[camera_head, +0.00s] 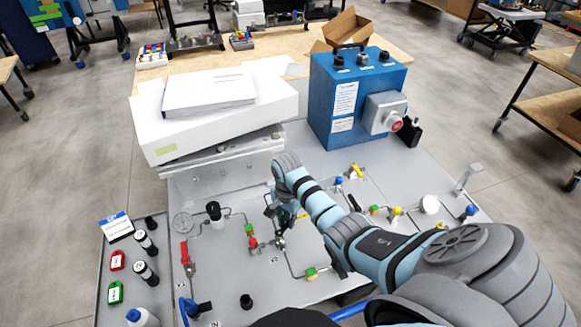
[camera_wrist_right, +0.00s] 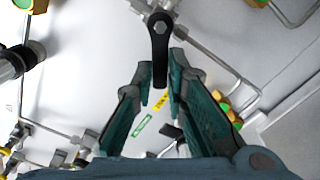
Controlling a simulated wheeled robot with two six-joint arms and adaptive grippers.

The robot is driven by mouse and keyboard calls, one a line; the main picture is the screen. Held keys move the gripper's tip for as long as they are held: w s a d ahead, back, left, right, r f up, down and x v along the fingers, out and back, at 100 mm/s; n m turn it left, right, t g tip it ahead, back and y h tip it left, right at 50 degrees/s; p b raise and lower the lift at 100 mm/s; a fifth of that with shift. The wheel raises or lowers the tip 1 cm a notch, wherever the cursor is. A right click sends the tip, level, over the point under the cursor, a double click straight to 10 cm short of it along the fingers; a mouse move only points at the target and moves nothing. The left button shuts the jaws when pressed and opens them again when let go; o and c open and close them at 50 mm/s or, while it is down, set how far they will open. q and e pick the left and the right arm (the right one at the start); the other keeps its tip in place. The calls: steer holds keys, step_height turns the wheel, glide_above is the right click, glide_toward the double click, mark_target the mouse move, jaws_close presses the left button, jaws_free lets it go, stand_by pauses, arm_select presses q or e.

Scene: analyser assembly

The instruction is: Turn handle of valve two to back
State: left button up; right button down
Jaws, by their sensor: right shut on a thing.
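In the right wrist view, a black lever handle (camera_wrist_right: 160,48) sits on a metal valve body (camera_wrist_right: 160,8) with a bolt at its pivot. My right gripper (camera_wrist_right: 161,74) is shut on this handle, with its teal fingers on either side of the free end. In the head view, my right gripper (camera_head: 276,210) reaches down to the piping in the middle of the grey panel (camera_head: 225,285). The gripper and arm mostly hide the handle there. I cannot read which number the valve has. My left gripper is not in view.
A blue box (camera_head: 348,98) and a white case (camera_head: 215,119) stand behind. Yellow and blue valves sit to the right, close to my arm.

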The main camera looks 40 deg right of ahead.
steer(key=n, duration=0.2)
steer(key=w+n, duration=0.1)
steer(key=a+n, duration=0.1)
steer(key=n, duration=0.1)
steer(key=shift+w+n, duration=0.3)
steer(key=shift+w, duration=0.1)
steer(key=n, duration=0.1)
steer(key=a+n, duration=0.1)
steer(key=n, duration=0.1)
steer(key=shift+w, duration=0.4)
steer(key=shift+w+a+n, duration=0.1)
steer(key=shift+a+n, duration=0.05)
steer(key=shift+n, duration=0.6)
steer(key=shift+w+a+n, duration=0.1)
steer(key=shift+a+n, duration=0.05)
steer(key=shift+n, duration=0.6)
steer(key=c, duration=1.6)
jaws_free()
steer(key=shift+r, duration=0.1)
